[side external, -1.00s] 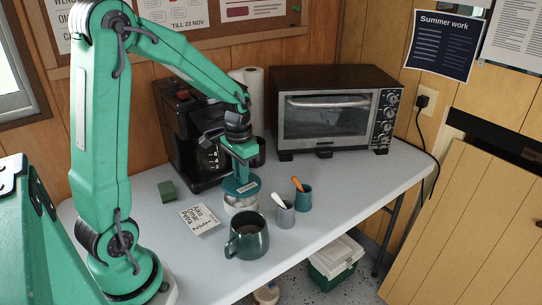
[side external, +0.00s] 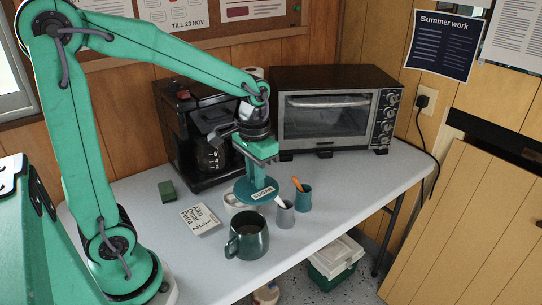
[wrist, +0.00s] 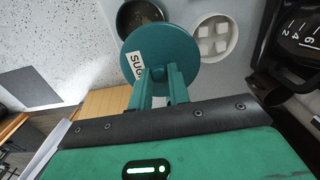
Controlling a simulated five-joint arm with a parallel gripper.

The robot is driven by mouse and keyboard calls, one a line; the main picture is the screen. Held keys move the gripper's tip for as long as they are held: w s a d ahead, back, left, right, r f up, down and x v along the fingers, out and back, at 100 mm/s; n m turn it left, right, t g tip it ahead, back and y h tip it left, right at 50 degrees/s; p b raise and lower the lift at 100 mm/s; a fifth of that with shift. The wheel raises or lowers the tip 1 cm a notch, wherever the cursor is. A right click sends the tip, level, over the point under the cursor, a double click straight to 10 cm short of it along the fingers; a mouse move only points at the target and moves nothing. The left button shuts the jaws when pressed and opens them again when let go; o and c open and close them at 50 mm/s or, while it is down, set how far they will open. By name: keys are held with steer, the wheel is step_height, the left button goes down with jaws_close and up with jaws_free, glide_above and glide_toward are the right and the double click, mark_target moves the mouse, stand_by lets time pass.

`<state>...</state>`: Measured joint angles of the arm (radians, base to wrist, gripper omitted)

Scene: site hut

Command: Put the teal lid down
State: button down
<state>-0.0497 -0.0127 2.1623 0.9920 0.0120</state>
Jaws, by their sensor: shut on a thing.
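My gripper (side external: 258,174) is shut on the teal lid (side external: 246,196), apparently by a grip on its top, and holds it above the table. The lid is a round disc with a white label that reads SUGAR in the side view. In the wrist view, my fingers (wrist: 165,78) meet at the lid (wrist: 180,50). A white pot (side external: 231,206) stands below and left of the lid, partly hidden by it. The wrist view shows the pot (wrist: 232,42) uncovered, with white cubes inside, beside the lid.
A dark green mug (side external: 246,240) stands in front. A grey cup (side external: 285,217) and a teal cup (side external: 303,201) stand close on the right. The coffee maker (side external: 185,130) and toaster oven (side external: 335,110) stand behind.

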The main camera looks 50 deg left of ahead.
steer(key=shift+r, duration=0.1)
stand_by(0.4)
steer(key=shift+r, duration=0.5)
step_height(320, 180, up, 4)
steer(key=shift+w+a, duration=6.3)
steer(key=shift+w, duration=1.5)
step_height(320, 180, down, 16)
steer(key=shift+d+r, duration=0.1)
steer(key=shift+f, duration=1.85)
steer(key=shift+f, duration=0.15)
